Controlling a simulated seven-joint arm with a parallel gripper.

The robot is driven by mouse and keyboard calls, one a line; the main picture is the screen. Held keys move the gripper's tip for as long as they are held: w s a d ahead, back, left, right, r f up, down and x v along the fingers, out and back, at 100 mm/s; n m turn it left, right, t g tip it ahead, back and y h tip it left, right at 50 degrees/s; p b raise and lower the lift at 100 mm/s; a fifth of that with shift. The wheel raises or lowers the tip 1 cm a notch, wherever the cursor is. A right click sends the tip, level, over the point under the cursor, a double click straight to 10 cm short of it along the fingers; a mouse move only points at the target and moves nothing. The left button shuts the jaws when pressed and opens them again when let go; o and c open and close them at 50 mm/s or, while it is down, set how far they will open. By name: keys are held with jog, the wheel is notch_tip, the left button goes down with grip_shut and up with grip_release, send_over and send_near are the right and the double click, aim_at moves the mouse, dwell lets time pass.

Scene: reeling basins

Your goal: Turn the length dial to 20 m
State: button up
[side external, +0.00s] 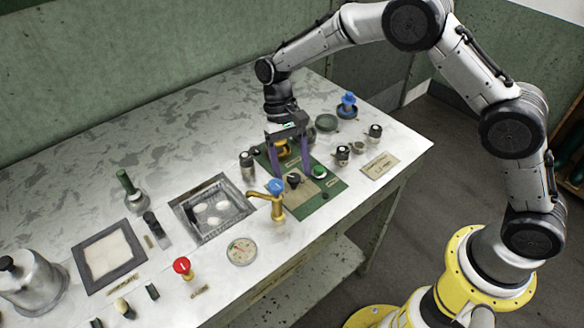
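A green panel (328,188) lies on the worktop. It bears a small black knob (293,181) on a beige plate (311,188), a green button (319,171) and a yellow-brown fitting partly hidden behind my gripper. The black knob may be the length dial; its markings are too small to read. My gripper (291,174) points down over the panel. Its two purple fingers are apart, with the fingertips near the black knob. I see nothing held between them, and cannot tell whether they touch the panel or knob.
A brass tap with a blue top (276,198) stands close left of the panel, by a sunken basin (226,222). Black-topped jars (343,154) and a blue-topped fitting (347,104) stand to the right. A round gauge (241,251) and red knob (183,267) lie in front.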

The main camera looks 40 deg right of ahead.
jog(key=v, duration=1.3)
jog(key=shift+w+r, duration=0.2)
jog(key=shift+r, duration=0.1)
jog(key=shift+d, duration=0.15)
